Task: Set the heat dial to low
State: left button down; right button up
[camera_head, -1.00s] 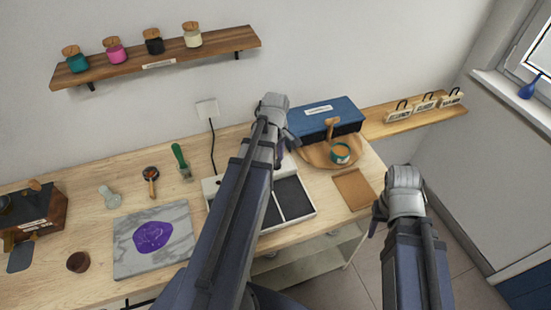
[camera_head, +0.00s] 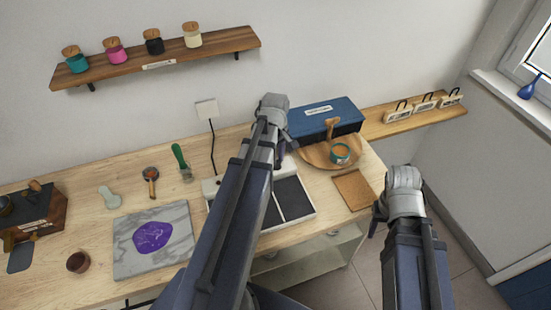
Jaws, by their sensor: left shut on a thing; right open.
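A white appliance with dark plates (camera_head: 292,198) stands on the wooden worktop, partly covered by my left arm. Its heat dial cannot be made out behind my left arm and gripper. My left gripper (camera_head: 288,145) reaches down at the back of the appliance, between it and the blue box. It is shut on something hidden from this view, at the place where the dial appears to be. My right gripper (camera_head: 375,226) is open and empty, off the right front edge of the worktop.
Right of the appliance are a blue box (camera_head: 335,118), a round wooden tray (camera_head: 312,153) with a teal-rimmed cup, and a brown mat (camera_head: 353,190). Left are a marble slab (camera_head: 180,258) with a purple patch and a green-handled tool (camera_head: 181,158). A wall shelf (camera_head: 225,42) holds jars.

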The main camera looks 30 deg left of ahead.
aim_at(277, 161)
pick_arm(q)
jog(key=m, duration=0.5)
jog(key=shift+w+d+m, duration=0.1)
jog(key=shift+m, duration=2.6)
jog(key=shift+c, duration=2)
grip_release()
jog(key=shift+r, duration=0.15)
notch_tip(277, 161, up, 8)
jog(key=p, duration=0.8)
jog(key=shift+f, duration=0.2)
